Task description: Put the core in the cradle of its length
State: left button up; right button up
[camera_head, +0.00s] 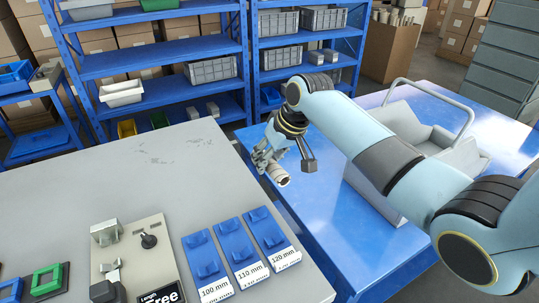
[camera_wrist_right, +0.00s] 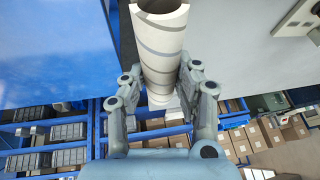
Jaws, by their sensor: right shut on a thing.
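My right gripper (camera_head: 266,158) is shut on a pale cylindrical core (camera_head: 281,177) and holds it above the gap near the grey table's right edge. In the right wrist view the core (camera_wrist_right: 160,45) stands between both fingers of the gripper (camera_wrist_right: 165,95), its hollow end toward the top. Three blue cradles lie on the grey table: one labelled 100 mm (camera_head: 203,255), one 110 mm (camera_head: 233,241) and one 120 mm (camera_head: 265,229). No core shows in them. The core's length cannot be read. My left gripper is not in view.
A measuring device (camera_head: 151,240) with a knob and a "Length" display reading "Free" stands left of the cradles. Green (camera_head: 47,280) and blue square frames lie farther left. A blue table (camera_head: 330,215) with a grey bin (camera_head: 440,150) is at right. Blue shelves (camera_head: 160,63) stand behind.

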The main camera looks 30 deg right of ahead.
pick_arm(q)
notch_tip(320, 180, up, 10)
jog(key=p, duration=0.7)
pick_arm(e)
jog(key=shift+m+y, duration=0.6)
jog(key=shift+m, duration=0.1)
jog(key=s+a, duration=0.2)
jog(key=s+a+f+b, duration=0.1)
jog(key=s+a, duration=0.1)
jog(key=s, duration=0.1)
jog(key=s+a+b, duration=0.1)
jog(key=s+a, duration=0.1)
jog(key=s, duration=0.1)
jog(key=shift+s+f, duration=0.15)
jog(key=shift+f, duration=0.25)
notch_tip(320, 180, down, 2)
jog(key=b, duration=0.2)
jog(key=shift+f+b, duration=0.15)
jog(key=shift+b, duration=0.2)
jog(key=shift+f+b, duration=0.85)
jog(key=shift+f, duration=0.8)
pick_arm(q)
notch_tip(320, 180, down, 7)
pick_arm(e)
jog(key=shift+s, duration=0.1)
jog(key=o, duration=1.1)
jog(key=shift+f, duration=0.15)
jog(key=shift+o, duration=0.4)
